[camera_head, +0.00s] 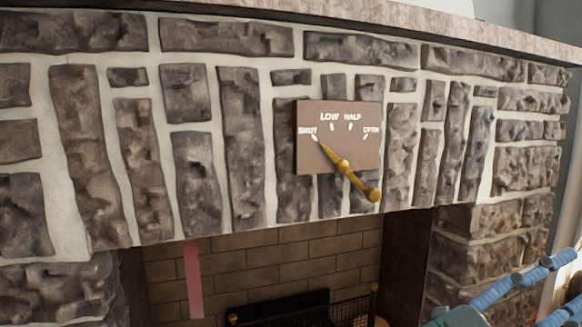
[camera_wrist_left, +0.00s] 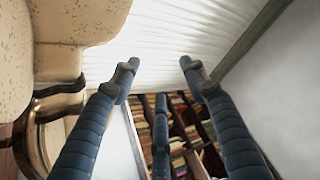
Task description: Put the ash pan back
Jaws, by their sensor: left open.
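I cannot make out an ash pan in either view. The fireplace opening (camera_head: 285,255) shows at the bottom of the head view, with its floor cut off by the frame. Inside it are a dark panel (camera_head: 290,304) and a black mesh grate (camera_head: 350,312) with brass knobs.
A brown dial plate (camera_head: 312,160) on the stone front has a brass pointer (camera_head: 343,166) aimed at SHUT. A reddish strip (camera_head: 193,280) hangs in the opening. The wrist view shows a white pleated surface (camera_wrist_left: 180,30), a cream rounded object (camera_wrist_left: 75,25) and bookshelves (camera_wrist_left: 185,120).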

